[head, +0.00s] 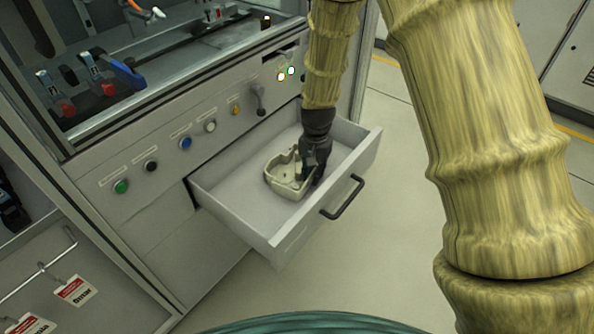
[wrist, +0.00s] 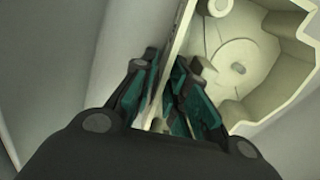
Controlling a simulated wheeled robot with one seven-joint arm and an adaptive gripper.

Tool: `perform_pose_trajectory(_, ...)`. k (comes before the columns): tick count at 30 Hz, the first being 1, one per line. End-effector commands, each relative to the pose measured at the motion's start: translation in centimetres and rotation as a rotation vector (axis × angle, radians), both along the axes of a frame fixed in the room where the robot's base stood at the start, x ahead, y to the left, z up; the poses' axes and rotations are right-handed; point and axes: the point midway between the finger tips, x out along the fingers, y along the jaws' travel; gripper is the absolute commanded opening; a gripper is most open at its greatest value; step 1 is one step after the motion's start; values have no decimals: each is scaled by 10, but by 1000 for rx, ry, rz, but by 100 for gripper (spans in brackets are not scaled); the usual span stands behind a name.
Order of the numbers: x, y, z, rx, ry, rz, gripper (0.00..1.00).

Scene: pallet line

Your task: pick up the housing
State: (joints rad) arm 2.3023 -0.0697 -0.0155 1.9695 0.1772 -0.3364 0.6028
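The housing (head: 283,183) is a cream, open-topped part with an irregular wall. It sits in the pulled-out drawer (head: 232,209), toward its right end. My gripper (head: 312,170) reaches down into the drawer at the housing's right side. In the wrist view, one wall of the housing (wrist: 246,66) runs between the two fingers of my gripper (wrist: 165,85). The fingers look closed on that wall, one inside and one outside the housing. The gripper hides part of the housing's right side in the head view.
The drawer has a dark handle (head: 342,197) on its front, and its inner left part is empty. The cabinet panel behind carries coloured buttons, including a blue one (head: 185,143). Clamps with red and blue parts (head: 121,72) stand above. Open floor (head: 385,240) lies to the right.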

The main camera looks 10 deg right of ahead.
Motion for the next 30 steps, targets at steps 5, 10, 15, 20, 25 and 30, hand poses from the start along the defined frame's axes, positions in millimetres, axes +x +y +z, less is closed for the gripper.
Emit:
perform_pose_trajectory(5,0,0,0,0,0,0,0)
perform_pose_trajectory(10,0,0,0,0,0,0,0)
perform_pose_trajectory(15,0,0,1,0,0,0,0)
perform_pose_trajectory(20,0,0,14,-1,-1,1,0)
perform_pose_trajectory(25,1,0,43,-1,-3,1,0)
perform_pose_trajectory(30,1,0,72,-1,-2,1,0)
